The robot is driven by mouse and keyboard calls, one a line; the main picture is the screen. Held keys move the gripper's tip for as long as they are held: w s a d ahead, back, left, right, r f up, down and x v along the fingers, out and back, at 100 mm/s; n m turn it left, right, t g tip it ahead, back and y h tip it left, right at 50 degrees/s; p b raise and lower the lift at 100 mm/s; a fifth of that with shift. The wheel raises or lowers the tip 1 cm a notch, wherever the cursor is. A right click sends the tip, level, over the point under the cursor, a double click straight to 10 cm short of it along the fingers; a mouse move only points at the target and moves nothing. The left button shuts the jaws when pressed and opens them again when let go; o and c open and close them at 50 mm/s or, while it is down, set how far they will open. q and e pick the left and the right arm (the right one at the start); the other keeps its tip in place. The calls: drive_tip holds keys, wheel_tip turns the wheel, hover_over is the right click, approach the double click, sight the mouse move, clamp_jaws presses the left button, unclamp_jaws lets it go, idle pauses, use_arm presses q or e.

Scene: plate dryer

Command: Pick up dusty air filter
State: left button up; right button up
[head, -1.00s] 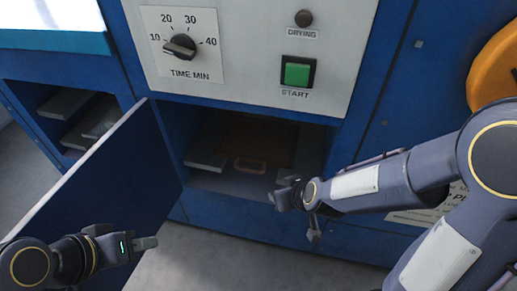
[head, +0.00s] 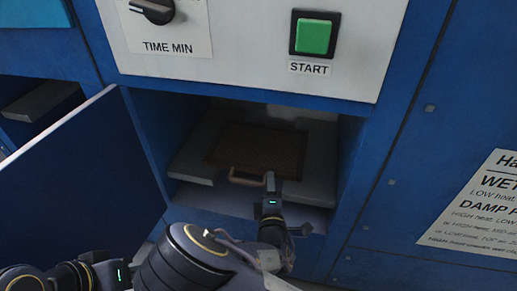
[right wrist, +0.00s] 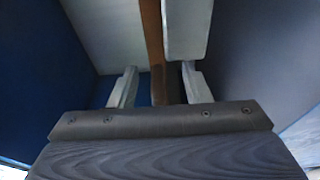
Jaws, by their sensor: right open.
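The air filter is a brown mesh panel (head: 255,140) in a grey frame, lying flat inside the open blue compartment below the control panel. A tan loop handle (head: 245,180) sticks out at its front edge. My right gripper (head: 270,182) is at the compartment mouth, at the right end of the handle. The right wrist view shows its two fingers (right wrist: 158,88) apart, with a brown strip (right wrist: 153,40) between or just beyond them; contact is not clear. My left gripper (head: 120,274) is at lower left, its fingers largely hidden behind my right arm.
The blue door (head: 80,185) stands open on the left. Blue compartment walls (head: 350,150) bound the opening on both sides. The white control panel (head: 250,45) with a green START button (head: 313,36) overhangs it. Another open compartment (head: 40,105) is at far left.

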drive_tip(key=w, duration=0.1)
drive_tip(key=w+b, duration=0.1)
drive_tip(key=w, duration=0.3)
drive_tip(key=shift+d+r, duration=0.15)
drive_tip(key=shift+d, duration=0.1)
clamp_jaws()
